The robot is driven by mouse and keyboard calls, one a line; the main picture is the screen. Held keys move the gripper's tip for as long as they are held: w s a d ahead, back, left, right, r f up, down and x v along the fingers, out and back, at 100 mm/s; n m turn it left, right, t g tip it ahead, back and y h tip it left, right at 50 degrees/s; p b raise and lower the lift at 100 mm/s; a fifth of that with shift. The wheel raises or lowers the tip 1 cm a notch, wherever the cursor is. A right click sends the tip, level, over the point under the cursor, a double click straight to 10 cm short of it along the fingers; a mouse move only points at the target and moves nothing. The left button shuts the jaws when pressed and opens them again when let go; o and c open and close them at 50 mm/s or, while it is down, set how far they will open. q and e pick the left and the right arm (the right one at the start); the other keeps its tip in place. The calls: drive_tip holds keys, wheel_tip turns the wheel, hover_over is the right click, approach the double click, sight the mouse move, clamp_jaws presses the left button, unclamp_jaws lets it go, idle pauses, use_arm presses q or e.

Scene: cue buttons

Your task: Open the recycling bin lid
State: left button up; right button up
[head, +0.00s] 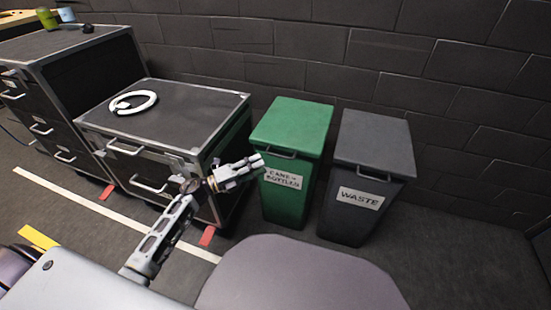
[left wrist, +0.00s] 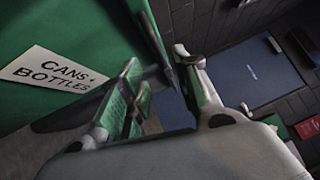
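The green recycling bin (head: 287,190) with the "CANS + BOTTLES" label stands upright against the wall. Its green lid (head: 293,124) is shut, with a dark handle (head: 281,154) at the front edge. My left gripper (head: 259,161) is at the bin's front left, just beside the handle. In the left wrist view, the fingers of the left gripper (left wrist: 160,72) are apart, with a dark bar (left wrist: 151,38), apparently the handle, reaching between them. I cannot tell whether they touch it. The bin's label (left wrist: 53,70) also shows there. My right gripper is not in view.
A grey "WASTE" bin (head: 366,177) stands close on the right. A black case (head: 190,109) with a white ring (head: 133,102) on top stands on the left, near my left arm. A dark brick wall (head: 440,70) is behind. Floor at the right is clear.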

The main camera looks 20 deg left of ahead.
use_arm(q)
drive_tip(key=shift+w+d, duration=0.1)
idle(0.3)
drive_tip(key=b+x, duration=0.2)
drive_tip(key=x, duration=0.5)
idle(0.3)
drive_tip(key=shift+w+d, duration=0.1)
drive_tip(key=shift+w, duration=0.05)
drive_tip(key=shift+c, duration=0.4)
clamp_jaws()
